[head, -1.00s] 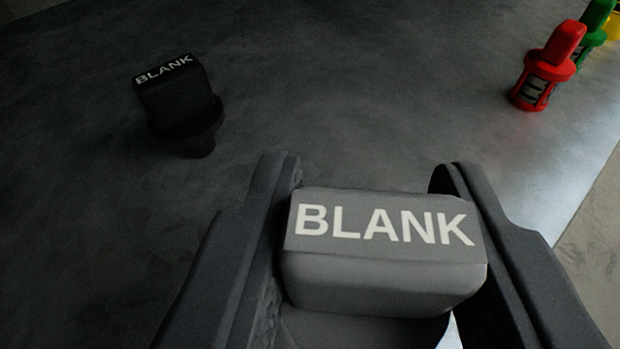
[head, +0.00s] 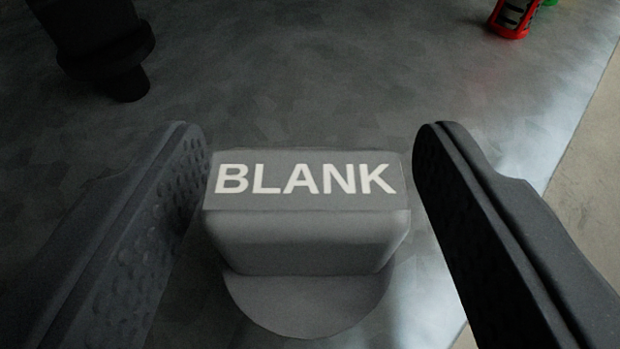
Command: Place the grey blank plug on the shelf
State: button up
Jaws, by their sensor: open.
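The grey blank plug (head: 305,240) stands upright on the grey metal shelf (head: 330,70), its white BLANK label facing up toward the camera. A round flange shows below its block-shaped head; its lower end is hidden. My gripper (head: 310,150) is open, with one dark finger on each side of the plug. A gap shows between the plug and the right finger. The left finger is close to the plug's left side, with a narrow gap near its tip.
A black plug (head: 100,45) stands on the shelf at the upper left, cut off by the frame. A red plug (head: 511,18) stands at the upper right with a bit of green behind it. The shelf's edge runs down the right side. The surface ahead is clear.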

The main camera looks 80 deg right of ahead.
jog(key=p+v, duration=0.2)
jog(key=v, duration=1)
jog(key=shift+p, duration=0.35)
jog(key=shift+d, duration=0.1)
